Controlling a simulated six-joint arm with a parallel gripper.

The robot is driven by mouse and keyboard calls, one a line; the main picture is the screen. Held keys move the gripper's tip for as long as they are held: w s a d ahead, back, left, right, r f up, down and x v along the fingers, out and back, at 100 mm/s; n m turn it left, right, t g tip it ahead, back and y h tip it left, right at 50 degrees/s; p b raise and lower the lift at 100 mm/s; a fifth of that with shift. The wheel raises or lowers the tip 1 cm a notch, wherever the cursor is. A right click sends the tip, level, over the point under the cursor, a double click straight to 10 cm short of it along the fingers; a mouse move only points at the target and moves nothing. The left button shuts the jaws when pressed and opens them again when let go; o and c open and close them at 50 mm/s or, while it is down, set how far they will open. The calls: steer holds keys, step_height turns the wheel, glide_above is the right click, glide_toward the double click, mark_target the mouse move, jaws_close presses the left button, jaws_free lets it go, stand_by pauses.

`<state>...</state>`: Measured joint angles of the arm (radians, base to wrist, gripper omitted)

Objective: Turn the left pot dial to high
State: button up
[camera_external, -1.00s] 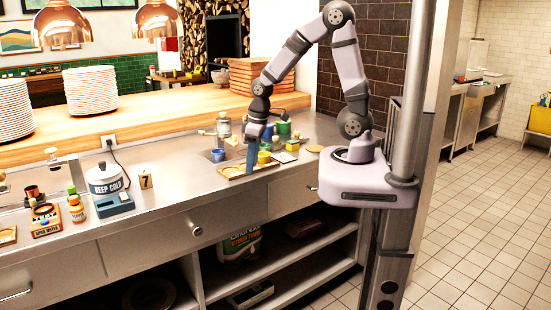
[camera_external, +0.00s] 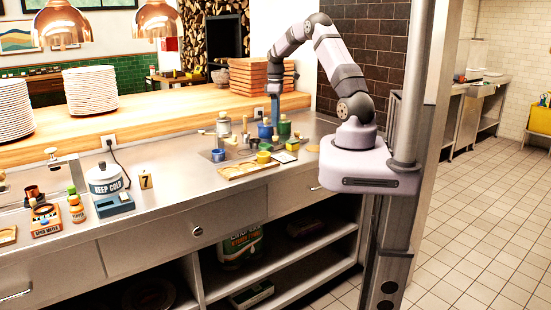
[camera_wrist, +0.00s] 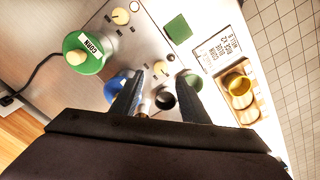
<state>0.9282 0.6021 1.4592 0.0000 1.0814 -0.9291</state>
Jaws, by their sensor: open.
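In the wrist view, a steel panel (camera_wrist: 145,40) carries two cream dials, one near the top (camera_wrist: 121,16) and one lower (camera_wrist: 161,68). A pot with a green lid labelled CORN (camera_wrist: 83,53) stands beside the upper dial. A blue pot (camera_wrist: 116,86) is beside the lower one, partly behind a finger; it also shows in the external view (camera_external: 265,131). I cannot tell which dial is the left one or read its setting. My gripper (camera_wrist: 160,92) is open and empty, its fingers spread below the lower dial in the picture. In the external view my gripper (camera_external: 275,116) points down near the pots.
A dark cup (camera_wrist: 164,98) shows between the fingers. A wooden ledge (camera_external: 180,110) runs behind the steel counter.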

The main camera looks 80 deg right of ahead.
mark_target(276, 139)
steer(key=shift+f+p, duration=1.3)
steer(key=shift+f, duration=2.35)
jaws_close()
